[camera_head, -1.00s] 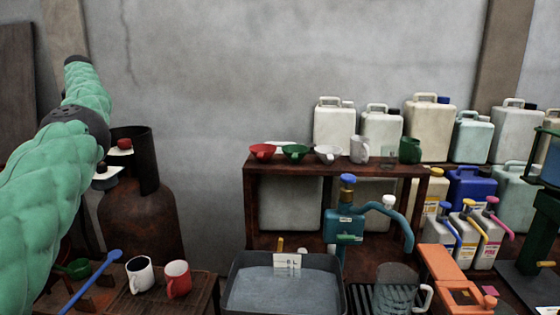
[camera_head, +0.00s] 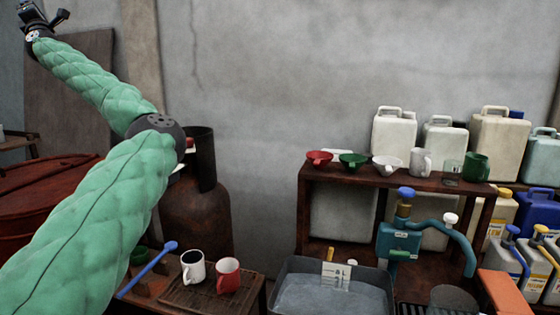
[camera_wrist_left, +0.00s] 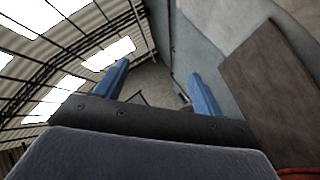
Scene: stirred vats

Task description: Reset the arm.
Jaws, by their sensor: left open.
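My left arm, in a green padded sleeve, comes in from the left in the head view and stretches up to the top left corner. My left gripper (camera_head: 45,15) is at its end, high up and clear of the work tables. In the left wrist view its two blue fingers (camera_wrist_left: 155,92) stand wide apart with nothing between them. That view looks toward the roof, skylights and walls. My right gripper is in neither view.
A rusty cylinder (camera_head: 195,222) stands behind my arm. A white mug (camera_head: 193,267) and a red mug (camera_head: 228,275) stand on a low wooden table. A water basin (camera_head: 292,267) and a shelf (camera_head: 308,190) with funnels are right of them. A red-brown drum (camera_head: 40,190) is at left.

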